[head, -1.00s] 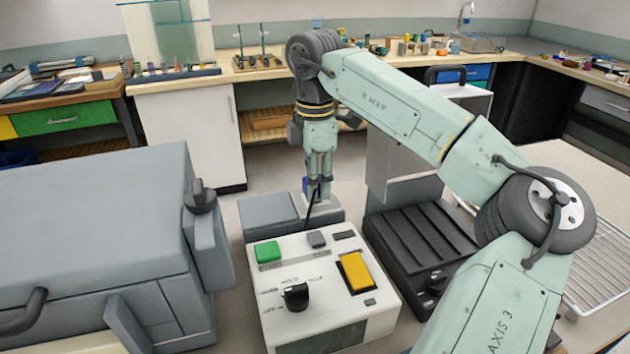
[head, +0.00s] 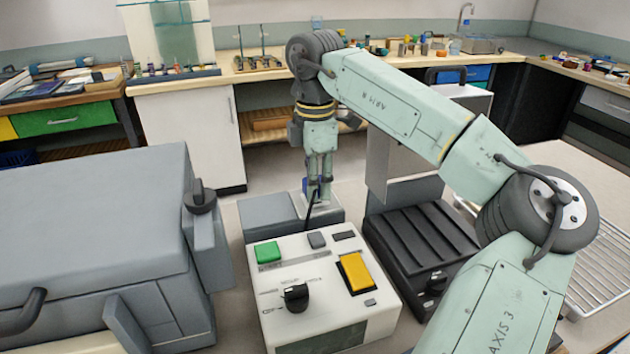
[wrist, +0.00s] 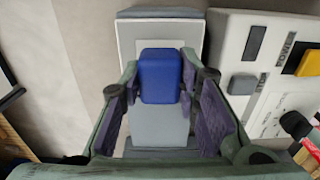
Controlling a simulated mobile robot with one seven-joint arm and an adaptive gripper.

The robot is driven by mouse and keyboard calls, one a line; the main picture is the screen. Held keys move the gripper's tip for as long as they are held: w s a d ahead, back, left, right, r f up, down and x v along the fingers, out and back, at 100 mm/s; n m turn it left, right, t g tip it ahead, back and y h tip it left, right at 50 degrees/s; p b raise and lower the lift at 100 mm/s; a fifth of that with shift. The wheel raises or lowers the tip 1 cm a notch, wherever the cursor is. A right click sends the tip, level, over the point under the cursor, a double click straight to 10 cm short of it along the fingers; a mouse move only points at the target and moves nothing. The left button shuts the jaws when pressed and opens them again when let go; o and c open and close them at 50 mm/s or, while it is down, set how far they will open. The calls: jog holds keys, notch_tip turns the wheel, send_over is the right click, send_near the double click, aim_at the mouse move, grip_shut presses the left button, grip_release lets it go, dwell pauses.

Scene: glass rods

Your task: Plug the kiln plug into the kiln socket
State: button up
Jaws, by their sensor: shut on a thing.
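My gripper (head: 318,190) points straight down and is shut on the blue kiln plug (wrist: 161,76). The plug is over a pale plate (wrist: 128,38) on a grey block (head: 268,216), which appears to be the kiln socket. The fingers and plug hide the socket opening. I cannot tell whether the plug is seated or just above it. A black cable (head: 309,214) runs down from the plug.
A white control box (head: 285,330) with green and yellow buttons and a black knob stands just in front of the block. A grey kiln-like box (head: 90,230) is at left, a black ribbed case (head: 420,240) at right. Benches line the back.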

jog(key=shift+f+b, duration=0.45)
jog(key=shift+f, duration=0.15)
jog(key=o, duration=1.2)
jog(key=shift+c, duration=0.2)
jog(key=shift+r, duration=0.1)
notch_tip(320, 180, up, 12)
